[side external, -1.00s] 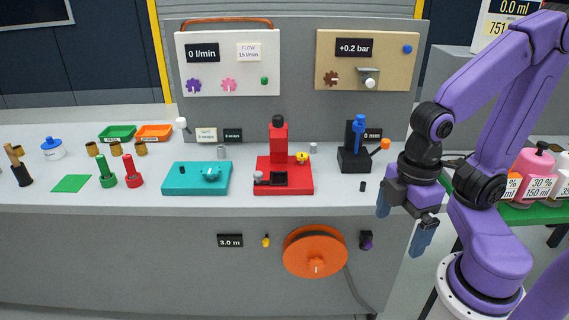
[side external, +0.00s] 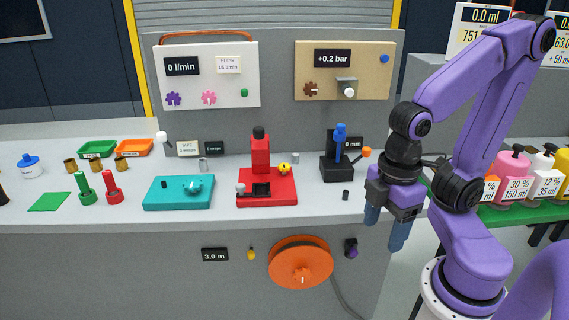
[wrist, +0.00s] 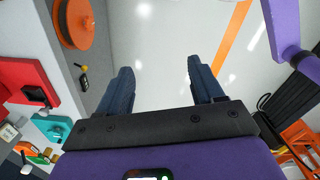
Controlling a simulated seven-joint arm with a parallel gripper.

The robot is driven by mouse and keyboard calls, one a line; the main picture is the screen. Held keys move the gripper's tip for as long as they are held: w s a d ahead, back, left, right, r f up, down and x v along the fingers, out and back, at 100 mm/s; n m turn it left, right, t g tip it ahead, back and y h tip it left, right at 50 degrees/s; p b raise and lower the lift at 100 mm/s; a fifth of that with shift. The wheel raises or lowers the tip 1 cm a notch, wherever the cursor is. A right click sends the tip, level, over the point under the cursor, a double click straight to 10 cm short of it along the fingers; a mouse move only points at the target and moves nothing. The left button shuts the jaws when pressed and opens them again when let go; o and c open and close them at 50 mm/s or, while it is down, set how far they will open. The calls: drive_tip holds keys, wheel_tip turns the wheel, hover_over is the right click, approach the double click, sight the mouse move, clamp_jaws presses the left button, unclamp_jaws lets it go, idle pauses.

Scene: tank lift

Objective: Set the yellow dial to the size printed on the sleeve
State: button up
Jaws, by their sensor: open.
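The yellow dial (side external: 284,169) is a small round knob at the back right of the red press-like fixture (side external: 268,201) on the bench. I cannot make out its marks or setting. Small grey cylinders stand on the bench, one (side external: 295,158) behind the red fixture and one (side external: 203,164) behind the teal block; I cannot tell whether either is the sleeve, and no print on them is readable. My gripper (side external: 384,226) is open and empty, pointing down off the bench's front right, well right of the dial. Its spread fingers also show in the wrist view (wrist: 160,68).
A black stand (side external: 337,169) with a blue post and orange-tipped lever stands between the dial and my gripper. A small dark cylinder (side external: 346,195) is near the bench edge. An orange disc (side external: 300,262) and yellow knob (side external: 251,253) are on the bench front. The teal block (side external: 179,193) is left.

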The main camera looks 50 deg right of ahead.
wheel_tip(320, 180, up, 8)
drive_tip(key=w+d+r+m+y, duration=0.1)
drive_tip(key=w+r+m, duration=0.1)
drive_tip(key=w+m, duration=0.95)
drive_tip(key=w+r+m+y, duration=0.1)
drive_tip(key=w+r+m, duration=0.1)
drive_tip(key=w+m, duration=0.9)
drive_tip(key=w+d+f+m+t, duration=0.1)
drive_tip(key=w+d+m, duration=0.45)
drive_tip(key=d, duration=0.35)
drive_tip(key=w+d+f+m+y, duration=0.1)
drive_tip(key=w+d+f+m, duration=0.1)
drive_tip(key=w+d+m, duration=0.5)
drive_tip(key=w+d+f+m+t, duration=0.1)
drive_tip(key=w+d, duration=0.3)
drive_tip(key=d, duration=0.7)
approach(284, 164)
drive_tip(key=shift+m, duration=0.3)
drive_tip(key=x, duration=0.8)
drive_tip(key=shift+a+f, duration=0.1)
drive_tip(key=shift+f, duration=0.25)
drive_tip(key=shift+y, duration=0.3)
